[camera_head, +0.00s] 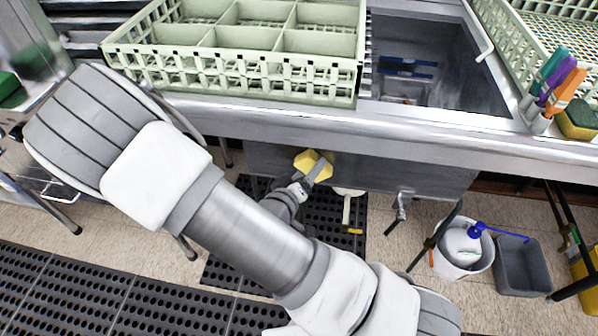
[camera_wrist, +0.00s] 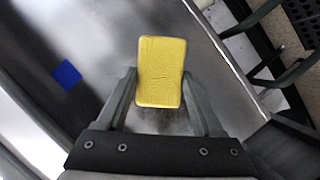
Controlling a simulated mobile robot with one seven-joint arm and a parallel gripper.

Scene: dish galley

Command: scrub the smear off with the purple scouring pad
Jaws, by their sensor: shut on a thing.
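My gripper (camera_head: 318,174) is low in front of the sink unit, below the counter edge. It is shut on a yellow pad (camera_wrist: 161,72), held between the two fingers in the wrist view. The pad also shows as a yellow shape in the head view (camera_head: 312,163). Its visible face is all yellow; I see no purple on it. Behind it in the wrist view is a grey metal surface (camera_wrist: 110,45). A faint dark patch (camera_wrist: 150,117) shows just below the pad; I cannot tell whether it is the smear or a shadow. Contact between pad and metal cannot be told.
A pale green dish rack (camera_head: 250,75) stands on the counter, left of the sink basin (camera_head: 455,85). Brushes (camera_head: 555,85) and a green-yellow sponge (camera_head: 577,118) are at the right. A white bucket (camera_head: 463,250) and grey bin (camera_head: 521,266) stand on the floor. A blue square (camera_wrist: 67,74) is on the metal.

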